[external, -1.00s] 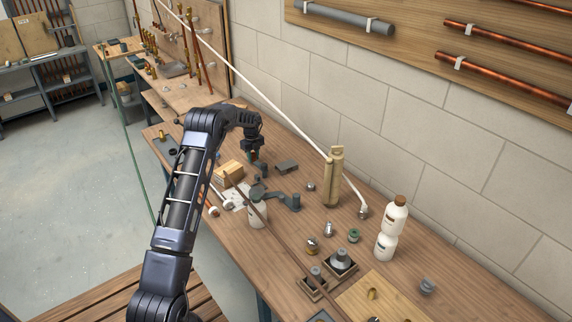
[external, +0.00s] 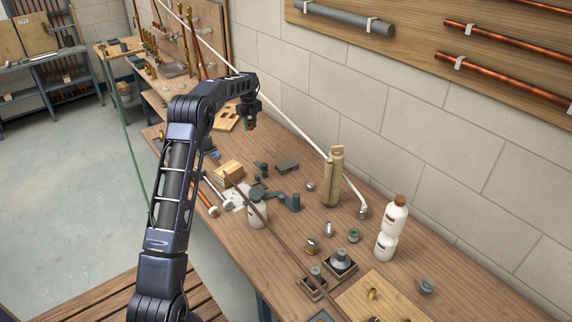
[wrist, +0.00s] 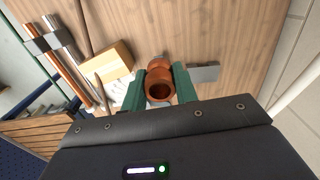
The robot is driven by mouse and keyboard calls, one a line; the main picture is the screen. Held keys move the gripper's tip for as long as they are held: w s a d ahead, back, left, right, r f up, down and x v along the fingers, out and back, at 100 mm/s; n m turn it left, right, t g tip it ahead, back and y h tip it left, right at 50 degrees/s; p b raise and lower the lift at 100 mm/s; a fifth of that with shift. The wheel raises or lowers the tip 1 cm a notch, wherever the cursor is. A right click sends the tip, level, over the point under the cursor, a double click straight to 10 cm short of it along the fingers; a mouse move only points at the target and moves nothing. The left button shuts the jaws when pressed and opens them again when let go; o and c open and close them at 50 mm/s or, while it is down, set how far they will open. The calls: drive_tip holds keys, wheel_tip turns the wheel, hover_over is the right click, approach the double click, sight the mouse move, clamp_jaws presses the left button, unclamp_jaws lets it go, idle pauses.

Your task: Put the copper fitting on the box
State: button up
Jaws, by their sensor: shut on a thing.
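My gripper (external: 250,124) is raised above the workbench in the external view. In the wrist view its green fingers (wrist: 157,90) are shut on the copper fitting (wrist: 160,82), an orange-brown piece with a round open end facing the camera. In the external view the fitting is only a small reddish spot between the fingertips. The cardboard box (external: 229,172) sits on the bench, below and to the left of my gripper in the external view. It also shows in the wrist view (wrist: 108,62), left of the held fitting and apart from it.
A grey block (external: 287,166) and dark pipe parts (external: 284,199) lie near the box. A tan bottle-like object (external: 333,178) and a white bottle (external: 391,232) stand farther right. A long white pipe (external: 290,124) slants along the wall side.

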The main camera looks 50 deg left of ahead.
drive_tip(key=s+r, duration=0.4)
drive_tip(key=s, duration=0.3)
wheel_tip(320, 180, up, 3)
drive_tip(key=m, duration=0.2)
hover_over(228, 168)
wheel_tip(228, 168, down, 20)
drive_tip(key=shift+r, duration=0.15)
drive_tip(key=o, duration=1)
drive_tip(key=shift+c, duration=0.2)
wheel_tip(228, 168, up, 12)
